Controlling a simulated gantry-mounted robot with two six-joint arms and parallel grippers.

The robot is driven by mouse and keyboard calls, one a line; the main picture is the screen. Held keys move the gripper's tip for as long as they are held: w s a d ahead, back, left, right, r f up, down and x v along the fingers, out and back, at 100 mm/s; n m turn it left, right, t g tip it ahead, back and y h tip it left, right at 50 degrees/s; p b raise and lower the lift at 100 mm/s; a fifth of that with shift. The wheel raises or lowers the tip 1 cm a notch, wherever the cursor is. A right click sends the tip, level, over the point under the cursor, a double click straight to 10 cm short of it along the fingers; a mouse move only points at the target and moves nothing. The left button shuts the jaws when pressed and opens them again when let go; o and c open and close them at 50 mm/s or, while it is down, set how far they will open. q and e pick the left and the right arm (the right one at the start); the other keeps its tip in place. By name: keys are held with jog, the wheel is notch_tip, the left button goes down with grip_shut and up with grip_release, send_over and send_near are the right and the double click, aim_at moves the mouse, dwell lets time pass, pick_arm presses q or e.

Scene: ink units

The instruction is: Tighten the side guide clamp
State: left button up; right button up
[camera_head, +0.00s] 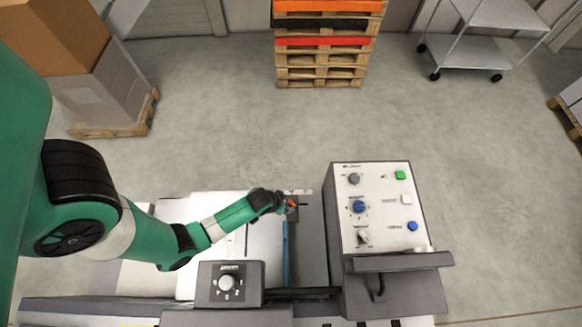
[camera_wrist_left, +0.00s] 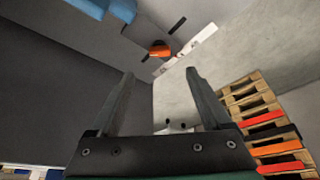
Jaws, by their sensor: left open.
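An orange clamp knob (camera_head: 291,203) sits by the far end of the side guide, at the edge of the white feed table. In the left wrist view the orange knob (camera_wrist_left: 160,49) lies ahead of the fingertips, roughly centred between them, with a visible gap. My left gripper (camera_head: 281,203) reaches in from the left and partly hides the knob in the head view. In the left wrist view my left gripper (camera_wrist_left: 160,72) is open, with nothing between its fingers. A blue strip (camera_head: 286,262) runs along the guide's side. My right gripper is not in view.
A control panel (camera_head: 372,200) with knobs and buttons stands to the right of the gripper. A dark box with a white dial (camera_head: 227,283) is nearer. A light scale strip (camera_wrist_left: 186,50) lies beside the knob. Stacked pallets (camera_head: 322,70) and a cart are farther back; open floor lies between.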

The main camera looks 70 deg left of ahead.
aim_at(292, 203)
pick_arm(q)
jog(key=b+x, duration=0.5)
jog(key=x, duration=0.5)
jog(key=shift+w+f, duration=0.1)
jog(key=shift+w, duration=0.05)
grip_shut()
